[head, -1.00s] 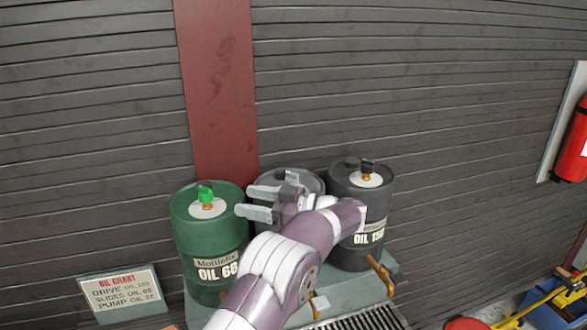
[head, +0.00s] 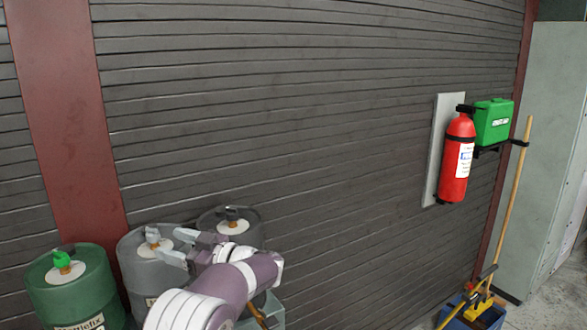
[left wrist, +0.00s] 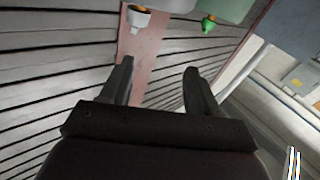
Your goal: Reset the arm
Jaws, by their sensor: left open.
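My left arm comes in from the bottom left of the head view, and its gripper (head: 180,248) is in front of the oil drums. The two fingers are apart with nothing between them. In the left wrist view the same gripper (left wrist: 157,82) shows its two dark fingers spread and empty, with the slatted wall and red post beyond. My right gripper is in neither view.
A green drum (head: 72,290), a grey drum (head: 148,272) and a dark drum (head: 248,230) stand at the lower left. A red extinguisher (head: 458,160) and green first-aid box (head: 493,122) hang on the slatted wall. A broom (head: 513,200) stands beside a blue bin (head: 488,318).

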